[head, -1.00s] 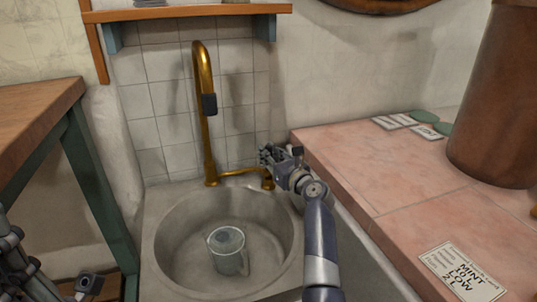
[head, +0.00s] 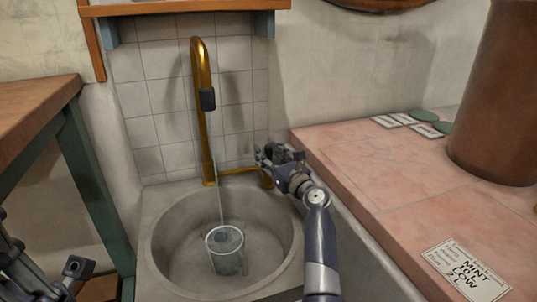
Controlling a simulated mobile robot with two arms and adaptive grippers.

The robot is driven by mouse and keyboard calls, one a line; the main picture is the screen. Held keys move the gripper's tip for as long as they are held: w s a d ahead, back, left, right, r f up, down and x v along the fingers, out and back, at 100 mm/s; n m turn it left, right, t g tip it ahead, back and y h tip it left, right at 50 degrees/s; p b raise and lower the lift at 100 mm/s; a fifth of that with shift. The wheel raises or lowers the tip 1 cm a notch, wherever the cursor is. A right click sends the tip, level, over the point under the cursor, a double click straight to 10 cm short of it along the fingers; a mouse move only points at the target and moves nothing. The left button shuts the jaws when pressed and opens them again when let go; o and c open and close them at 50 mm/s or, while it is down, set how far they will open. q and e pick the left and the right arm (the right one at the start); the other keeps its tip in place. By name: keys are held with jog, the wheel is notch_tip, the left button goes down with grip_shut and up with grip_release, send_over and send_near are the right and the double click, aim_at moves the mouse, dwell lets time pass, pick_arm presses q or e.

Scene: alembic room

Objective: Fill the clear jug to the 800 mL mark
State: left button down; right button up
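The clear jug (head: 227,256) stands upright in the round stone sink (head: 165,262), below the brass tap (head: 203,120). A thin stream of water (head: 219,185) falls from the tap's dark nozzle into the jug. The water level and the marks on the jug are too small to read. My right gripper (head: 268,160) is at the tap's handle (head: 267,180), behind the sink's right rim; its fingers are too small and overlapped to tell open from shut. My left gripper (head: 78,268) is at the lower left, away from the sink, partly seen.
A pink tiled counter (head: 385,180) runs along the right, with a written card (head: 465,270), small cards (head: 400,120) and a large copper vessel (head: 500,100). A wooden table (head: 35,105) with green legs stands at the left. A shelf (head: 185,7) hangs above the tap.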

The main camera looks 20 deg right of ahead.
notch_tip(320, 180, up, 10)
jog(key=shift+f, duration=0.1)
dwell(0.4)
